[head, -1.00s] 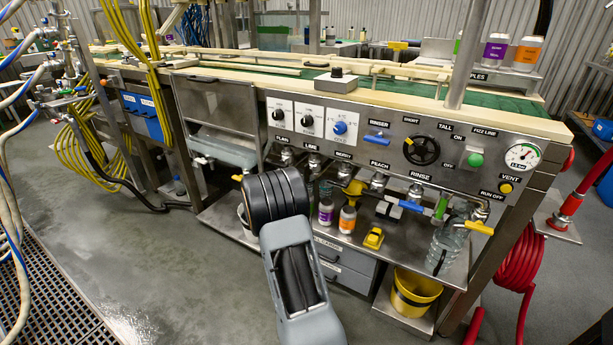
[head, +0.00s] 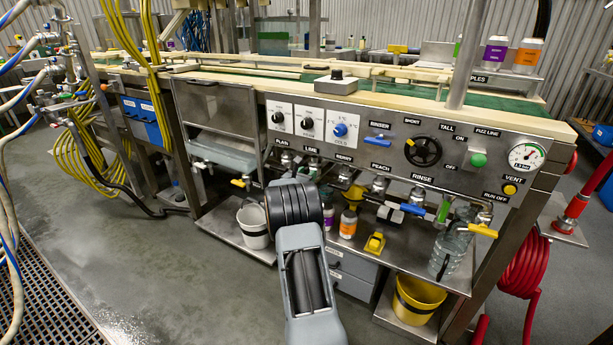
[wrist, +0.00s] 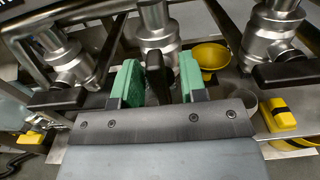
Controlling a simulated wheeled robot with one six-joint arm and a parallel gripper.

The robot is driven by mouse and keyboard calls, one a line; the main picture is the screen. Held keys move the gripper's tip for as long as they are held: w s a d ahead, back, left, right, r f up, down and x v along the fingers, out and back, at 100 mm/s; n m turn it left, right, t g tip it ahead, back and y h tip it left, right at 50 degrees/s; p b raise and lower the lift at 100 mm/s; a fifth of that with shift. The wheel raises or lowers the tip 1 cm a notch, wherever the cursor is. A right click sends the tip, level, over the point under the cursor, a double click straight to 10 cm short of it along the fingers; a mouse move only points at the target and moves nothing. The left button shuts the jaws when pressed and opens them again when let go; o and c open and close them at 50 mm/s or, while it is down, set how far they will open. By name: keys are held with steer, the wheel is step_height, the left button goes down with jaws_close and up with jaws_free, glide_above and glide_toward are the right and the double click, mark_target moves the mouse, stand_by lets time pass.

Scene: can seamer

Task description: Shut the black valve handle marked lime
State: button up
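The lime label (head: 311,149) is on the steel panel in the head view, above a row of valves. In the wrist view, the middle steel valve (wrist: 156,28) has a black handle (wrist: 154,72) pointing toward me; by its place under the label it looks like the lime one. My gripper (wrist: 162,84) has green fingertips on either side of this handle. In the head view my gripper (head: 293,203) hides the handle.
Neighbouring valves with black levers stand left (wrist: 55,98) and right (wrist: 282,72) of my fingers. A yellow cup (wrist: 208,56) is close by on the right. Below are a white bucket (head: 253,228), a yellow pedal-like block (head: 375,243) and a yellow bucket (head: 417,298).

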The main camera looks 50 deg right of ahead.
jaws_close()
steer(key=shift+f+b, duration=0.1)
steer(key=shift+b, duration=0.25)
steer(key=m+b, duration=0.2)
steer(key=shift+s+f+b, duration=0.1)
steer(key=shift+f+b, duration=0.1)
steer(key=shift+b, duration=0.15)
steer(key=m+b, duration=0.2)
steer(key=b, duration=0.1)
steer(key=shift+s+m, duration=0.15)
steer(key=shift+m, duration=0.15)
steer(key=shift+s+d+r+m+b, duration=0.1)
steer(key=shift+m+b, duration=0.4)
steer(key=shift+m, duration=0.45)
steer(key=shift+s+m+b, duration=0.1)
steer(key=shift+m+b, duration=0.35)
steer(key=shift+m, duration=0.8)
